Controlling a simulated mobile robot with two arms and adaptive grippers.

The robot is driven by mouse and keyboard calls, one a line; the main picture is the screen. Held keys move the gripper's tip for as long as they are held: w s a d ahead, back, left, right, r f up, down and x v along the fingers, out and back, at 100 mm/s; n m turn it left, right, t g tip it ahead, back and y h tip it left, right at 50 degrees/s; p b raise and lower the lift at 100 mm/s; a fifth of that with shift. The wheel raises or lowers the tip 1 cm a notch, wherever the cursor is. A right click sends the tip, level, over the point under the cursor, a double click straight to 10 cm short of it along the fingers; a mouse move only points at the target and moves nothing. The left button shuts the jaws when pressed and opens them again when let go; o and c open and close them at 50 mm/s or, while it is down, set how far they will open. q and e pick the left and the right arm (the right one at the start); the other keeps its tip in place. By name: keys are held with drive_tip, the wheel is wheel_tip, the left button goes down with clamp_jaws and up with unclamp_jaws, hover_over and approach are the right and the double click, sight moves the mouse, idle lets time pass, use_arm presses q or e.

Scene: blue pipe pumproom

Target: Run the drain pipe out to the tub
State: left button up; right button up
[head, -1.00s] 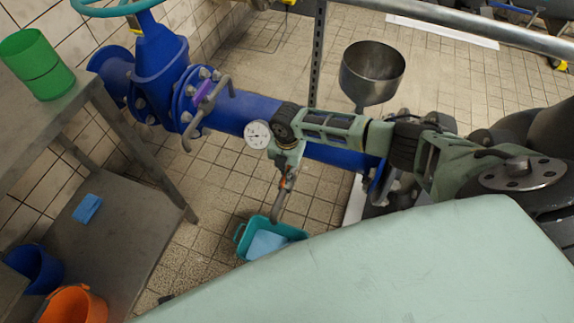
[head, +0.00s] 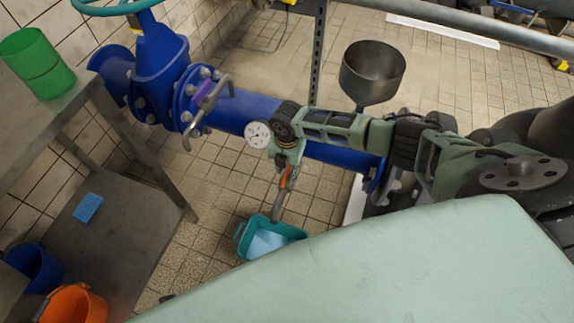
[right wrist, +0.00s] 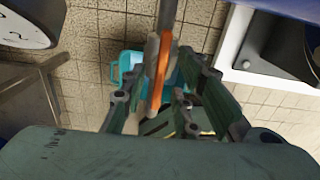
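The teal tub (head: 243,246) stands on the tiled floor with a light blue surface inside; it also shows in the right wrist view (right wrist: 115,72). My right gripper (head: 287,166) points down beside the blue pipe, above the tub. A thin grey pipe (head: 279,207), probably the drain pipe, runs down from the gripper. Its lower end overlaps the tub's far rim in the picture. An orange part (right wrist: 160,75) lies between my right fingers in the right wrist view. Whether they press on it is unclear. My left gripper is out of view.
A large blue pipe (head: 247,112) with a valve crosses behind my right arm. A round gauge (head: 257,134) and a steel funnel (head: 372,72) stand near it.

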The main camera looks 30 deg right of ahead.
sight(287, 171)
wheel_tip(287, 171, up, 12)
drive_tip(key=shift+f, duration=0.15)
idle(0.6)
